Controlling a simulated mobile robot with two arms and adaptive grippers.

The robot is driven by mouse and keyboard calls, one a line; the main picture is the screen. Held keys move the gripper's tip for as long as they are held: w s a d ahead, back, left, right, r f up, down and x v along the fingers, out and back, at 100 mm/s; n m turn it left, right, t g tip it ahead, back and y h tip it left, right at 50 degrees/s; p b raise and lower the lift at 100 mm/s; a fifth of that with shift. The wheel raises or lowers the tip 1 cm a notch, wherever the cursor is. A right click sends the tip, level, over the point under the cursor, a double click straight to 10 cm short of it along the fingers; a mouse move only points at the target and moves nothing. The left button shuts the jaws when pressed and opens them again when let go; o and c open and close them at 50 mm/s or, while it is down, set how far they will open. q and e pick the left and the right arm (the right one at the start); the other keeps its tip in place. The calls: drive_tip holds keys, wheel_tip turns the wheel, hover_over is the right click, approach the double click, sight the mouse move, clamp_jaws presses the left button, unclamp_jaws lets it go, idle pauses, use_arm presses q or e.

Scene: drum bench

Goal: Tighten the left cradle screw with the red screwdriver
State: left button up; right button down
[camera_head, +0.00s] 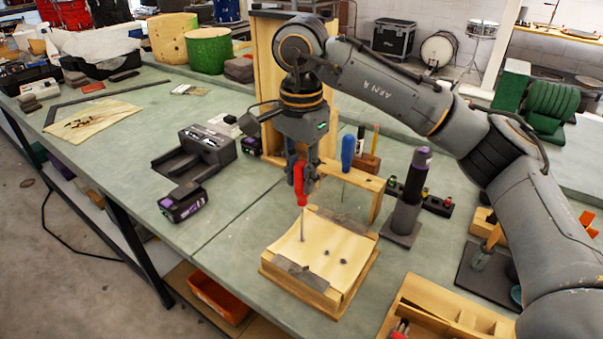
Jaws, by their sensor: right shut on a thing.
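My right gripper (305,178) points down and is shut on the red screwdriver (300,187) by its handle. The screwdriver stands upright. Its thin shaft reaches down to the left part of the pale curved cradle (322,270), which sits in a wooden frame on the bench. The tip appears to be at or just above the cradle surface; the left screw is not clearly visible under it, and I cannot tell whether they touch. Several small dark spots (327,252) show on the cradle to the right of the tip. My left gripper is not in view.
A blue screwdriver (347,152) stands in a wooden rack (362,184) behind the cradle. A dark cylinder with a purple top (408,195) stands to the right. A battery pack (183,202) and a charger (205,145) lie left.

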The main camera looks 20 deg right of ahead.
idle(0.3)
drive_tip(key=shift+w+r+p, duration=0.1)
drive_tip(key=shift+r+p, duration=0.15)
drive_tip(key=shift+p, duration=0.1)
drive_tip(key=n, duration=0.9)
drive_tip(key=shift+s+n, duration=0.2)
drive_tip(key=shift+n, duration=0.2)
drive_tip(key=n, duration=1)
drive_tip(key=shift+d, duration=0.1)
drive_tip(key=shift+f, duration=0.35)
